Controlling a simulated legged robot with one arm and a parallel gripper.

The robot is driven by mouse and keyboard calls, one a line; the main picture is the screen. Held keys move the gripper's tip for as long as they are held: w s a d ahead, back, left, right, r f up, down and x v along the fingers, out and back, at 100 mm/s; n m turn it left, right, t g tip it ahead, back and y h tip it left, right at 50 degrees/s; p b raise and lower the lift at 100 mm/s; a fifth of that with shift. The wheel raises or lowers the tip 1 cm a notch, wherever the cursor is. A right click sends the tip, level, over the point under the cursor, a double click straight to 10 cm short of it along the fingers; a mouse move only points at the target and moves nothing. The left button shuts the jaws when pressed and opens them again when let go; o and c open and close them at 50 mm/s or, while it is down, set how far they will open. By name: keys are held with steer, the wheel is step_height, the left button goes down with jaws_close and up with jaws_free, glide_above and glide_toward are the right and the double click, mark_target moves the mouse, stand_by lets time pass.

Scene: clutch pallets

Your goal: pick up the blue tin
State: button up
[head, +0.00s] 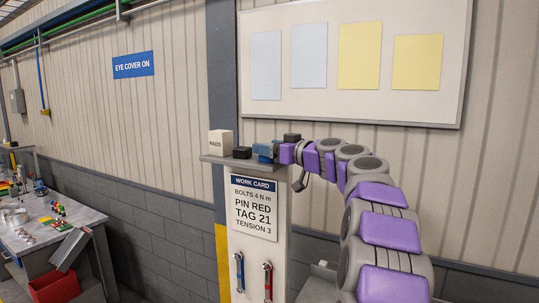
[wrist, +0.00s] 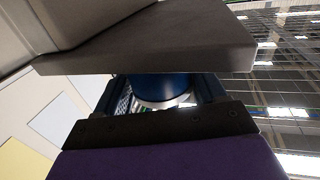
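The blue tin (wrist: 160,88) shows in the wrist view between my two fingers, with a pale round edge facing the camera. A dark slab in front hides part of it. My gripper (wrist: 162,100) has one finger on each side of the tin. The gaps are too small and dark to tell whether the fingers press on it. In the head view my gripper (head: 265,151) is at the narrow grey shelf (head: 224,161) on top of the work card panel. Blue shows there, but I cannot separate tin from fingers.
A cream PADS box (head: 221,143) and a small black block (head: 242,152) stand on the shelf left of my gripper. Another black block (head: 292,137) is close behind it. The dark slab (wrist: 160,45) crosses the wrist view. A cluttered workbench (head: 45,235) stands at left.

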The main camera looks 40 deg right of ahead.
steer(key=shift+a+r, duration=0.15)
steer(key=shift+a, duration=0.4)
steer(key=c, duration=0.7)
steer(key=shift+d, duration=0.1)
steer(key=shift+d, duration=0.15)
